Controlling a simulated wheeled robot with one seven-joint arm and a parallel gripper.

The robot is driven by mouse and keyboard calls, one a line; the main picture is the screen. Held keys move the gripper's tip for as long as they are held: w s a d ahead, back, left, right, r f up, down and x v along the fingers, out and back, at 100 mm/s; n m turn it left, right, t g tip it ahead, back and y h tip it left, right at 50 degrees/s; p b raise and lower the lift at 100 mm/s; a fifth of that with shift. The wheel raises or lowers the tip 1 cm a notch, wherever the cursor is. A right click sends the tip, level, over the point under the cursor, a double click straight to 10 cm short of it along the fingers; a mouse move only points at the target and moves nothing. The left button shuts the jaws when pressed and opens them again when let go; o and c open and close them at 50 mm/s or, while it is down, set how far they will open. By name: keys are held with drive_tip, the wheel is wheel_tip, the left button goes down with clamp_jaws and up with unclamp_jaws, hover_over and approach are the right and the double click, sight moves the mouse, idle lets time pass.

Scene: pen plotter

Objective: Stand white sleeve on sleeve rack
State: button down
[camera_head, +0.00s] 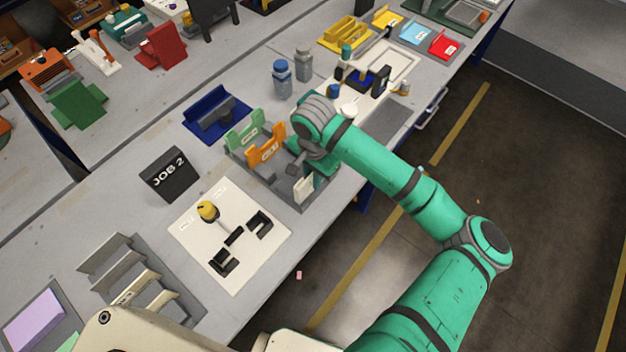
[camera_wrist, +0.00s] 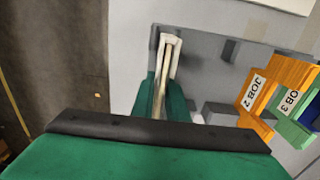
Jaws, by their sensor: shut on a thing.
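The white sleeve (camera_head: 303,187) is at the near end of the grey sleeve rack (camera_head: 310,204). In the wrist view the sleeve (camera_wrist: 166,52) stands edge-on between the green fingers of my gripper (camera_wrist: 163,96), which is shut on it. In the head view my wrist hides most of the gripper. The sleeve is at or just above the rack's base; I cannot tell whether it touches. An orange sleeve marked JOB 2 (camera_head: 266,145) and a green sleeve (camera_head: 244,129) marked JOB 3 stand farther along the rack. Grey blocks show between them and the white sleeve in the wrist view.
The plotter (camera_head: 389,64) is at the upper right. The table's front edge is close.

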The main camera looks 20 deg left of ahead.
drive_tip(key=shift+f, duration=0.8)
drive_tip(key=c, duration=1.7)
unclamp_jaws()
drive_tip(key=shift+w+f, duration=0.15)
drive_tip(key=shift+w, duration=0.05)
drive_tip(key=shift+c, duration=0.2)
drive_tip(key=shift+s+a, duration=0.15)
drive_tip(key=shift+a, duration=0.05)
drive_tip(key=r, duration=1.2)
drive_tip(key=shift+d+r, duration=0.2)
drive_tip(key=shift+a, duration=0.1)
